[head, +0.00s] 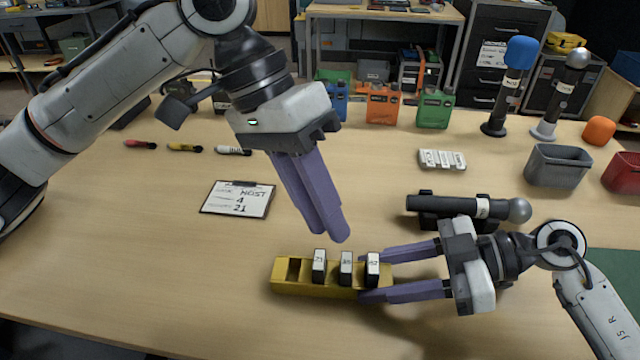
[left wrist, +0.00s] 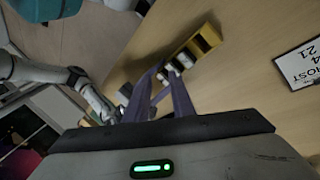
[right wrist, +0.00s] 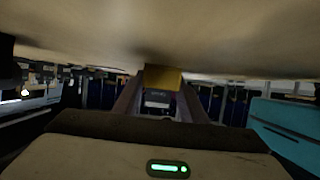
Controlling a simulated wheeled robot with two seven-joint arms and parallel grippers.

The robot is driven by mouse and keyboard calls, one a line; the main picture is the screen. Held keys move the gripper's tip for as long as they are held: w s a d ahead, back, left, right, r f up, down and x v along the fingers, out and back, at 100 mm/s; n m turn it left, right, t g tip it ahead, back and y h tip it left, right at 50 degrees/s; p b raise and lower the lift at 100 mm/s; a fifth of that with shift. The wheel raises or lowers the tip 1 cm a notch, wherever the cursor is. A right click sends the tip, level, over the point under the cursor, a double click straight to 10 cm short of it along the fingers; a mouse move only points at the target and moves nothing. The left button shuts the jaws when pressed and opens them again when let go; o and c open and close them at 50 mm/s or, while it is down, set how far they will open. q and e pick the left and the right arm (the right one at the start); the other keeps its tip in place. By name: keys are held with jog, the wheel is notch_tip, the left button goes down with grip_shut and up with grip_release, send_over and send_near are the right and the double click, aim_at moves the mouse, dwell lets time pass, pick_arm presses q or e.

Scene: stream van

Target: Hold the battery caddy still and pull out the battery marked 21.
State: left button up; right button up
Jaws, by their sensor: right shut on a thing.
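The yellow battery caddy (head: 328,290) sits near the table's front edge, with an empty slot at its left end. Three dark batteries with white label tops stand in it: a left one (head: 319,267), a middle one (head: 346,268) and a right one (head: 373,270). Their numbers are too small to read surely. My right gripper (head: 361,277) is shut on the caddy's right end, one finger on each side; the yellow end shows in the right wrist view (right wrist: 162,77). My left gripper (head: 335,237) points down above the batteries, slightly open and empty, touching nothing.
A clipboard (head: 238,199) reading "HOST 4 21" lies left of the caddy. A dark microphone (head: 455,205) rests on a stand behind my right gripper. A white labelled block (head: 442,160) and grey bin (head: 556,166) stand farther back.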

aim_at(319, 257)
pick_arm(q)
jog(key=f+n+y, duration=0.1)
jog(key=f+n, duration=0.1)
jog(key=f, duration=0.1)
jog(key=w+f+n+t+y, duration=0.1)
jog(key=f+n+y, duration=0.1)
jog(key=f+n, duration=0.1)
jog(key=f+n+t+y, duration=0.1)
jog(key=f+n, duration=0.2)
jog(key=shift+w+a+f+y, duration=0.2)
jog(key=shift+w+a+y, duration=0.05)
jog(key=shift+y, duration=0.15)
dwell(0.4)
grip_shut()
